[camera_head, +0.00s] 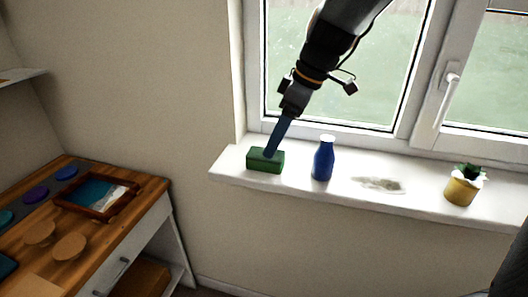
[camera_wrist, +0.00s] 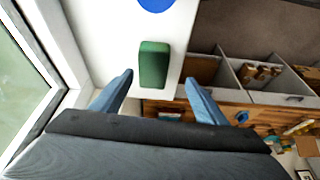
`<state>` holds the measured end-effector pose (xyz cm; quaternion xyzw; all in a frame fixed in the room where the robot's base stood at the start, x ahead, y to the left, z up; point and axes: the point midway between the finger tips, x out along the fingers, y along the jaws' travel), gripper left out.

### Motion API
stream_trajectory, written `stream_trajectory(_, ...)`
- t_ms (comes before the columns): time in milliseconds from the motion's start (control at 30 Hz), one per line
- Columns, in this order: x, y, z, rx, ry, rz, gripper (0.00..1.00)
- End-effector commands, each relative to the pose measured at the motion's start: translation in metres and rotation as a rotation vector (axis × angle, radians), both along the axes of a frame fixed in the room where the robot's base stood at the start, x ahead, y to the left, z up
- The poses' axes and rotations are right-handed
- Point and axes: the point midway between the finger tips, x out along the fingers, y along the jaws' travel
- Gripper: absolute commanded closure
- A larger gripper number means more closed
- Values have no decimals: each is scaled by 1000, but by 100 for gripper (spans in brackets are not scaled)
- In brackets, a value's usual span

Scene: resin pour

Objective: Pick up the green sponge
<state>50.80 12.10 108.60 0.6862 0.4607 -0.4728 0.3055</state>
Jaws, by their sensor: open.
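The green sponge (camera_head: 265,160) is a dark green block lying at the left end of the white windowsill (camera_head: 225,163). In the wrist view the sponge (camera_wrist: 154,64) is just beyond my gripper, lined up roughly between the two blue fingers. My gripper (camera_head: 270,152) comes down over the sponge from above. In the wrist view my gripper (camera_wrist: 158,88) has its fingers wide apart with nothing between them. I cannot tell from the head view whether a finger touches the sponge.
A blue bottle (camera_head: 323,160) stands to the right of the sponge. Further right are a greyish stain (camera_head: 380,184) and a yellow potted plant (camera_head: 461,187). The window (camera_head: 400,115) rises behind the sill. A wooden-topped desk (camera_head: 150,190) stands lower left.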

Motion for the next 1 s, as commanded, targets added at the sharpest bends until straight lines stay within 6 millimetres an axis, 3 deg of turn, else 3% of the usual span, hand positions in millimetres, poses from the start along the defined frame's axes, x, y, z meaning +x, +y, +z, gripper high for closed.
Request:
stream_trajectory(167, 5, 10, -2, 13, -18, 54, 33)
stream_trajectory(800, 16, 27, -66, 10, -18, 52, 33)
stream_trajectory(1000, 17, 28, -68, 11, -20, 51, 33)
